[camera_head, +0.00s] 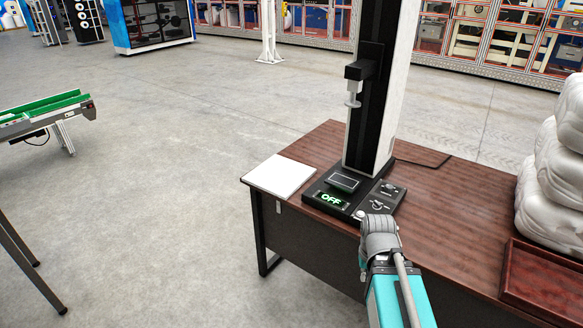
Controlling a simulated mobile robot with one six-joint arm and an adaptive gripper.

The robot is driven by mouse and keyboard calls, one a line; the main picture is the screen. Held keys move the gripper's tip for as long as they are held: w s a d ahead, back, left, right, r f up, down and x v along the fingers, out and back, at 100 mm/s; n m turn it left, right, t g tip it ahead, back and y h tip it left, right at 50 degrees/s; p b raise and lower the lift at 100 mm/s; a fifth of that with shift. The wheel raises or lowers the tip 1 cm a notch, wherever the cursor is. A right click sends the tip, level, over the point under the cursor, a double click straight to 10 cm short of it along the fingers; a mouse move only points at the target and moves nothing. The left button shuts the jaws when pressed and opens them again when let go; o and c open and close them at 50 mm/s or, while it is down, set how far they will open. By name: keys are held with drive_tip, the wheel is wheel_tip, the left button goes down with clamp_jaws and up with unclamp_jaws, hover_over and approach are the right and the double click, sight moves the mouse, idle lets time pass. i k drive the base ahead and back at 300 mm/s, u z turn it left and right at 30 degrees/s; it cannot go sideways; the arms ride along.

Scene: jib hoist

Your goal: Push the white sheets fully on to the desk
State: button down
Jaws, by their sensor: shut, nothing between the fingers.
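The white sheets (280,176) lie flat as one pale stack at the left corner of the brown wooden desk (460,190). Their left side reaches the desk's left edge and seems to stick out slightly past it; the exact overhang is hard to judge. Their right side lies close to the black base of a test stand. My arm comes up from the bottom of the view, with a teal link and a grey joint in front of the desk's front edge, right of the sheets. My gripper's fingers cannot be made out; the arm hides that part.
The test stand (375,100), a tall column on a base with a lit OFF display, stands right of the sheets. White wrapped bundles (548,170) and a dark red tray (545,280) occupy the desk's right. A green conveyor (45,112) stands far left.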

sight(279, 176)
drive_tip(key=z, duration=0.05)
drive_tip(key=i, duration=1.25)
drive_tip(key=u, duration=0.75)
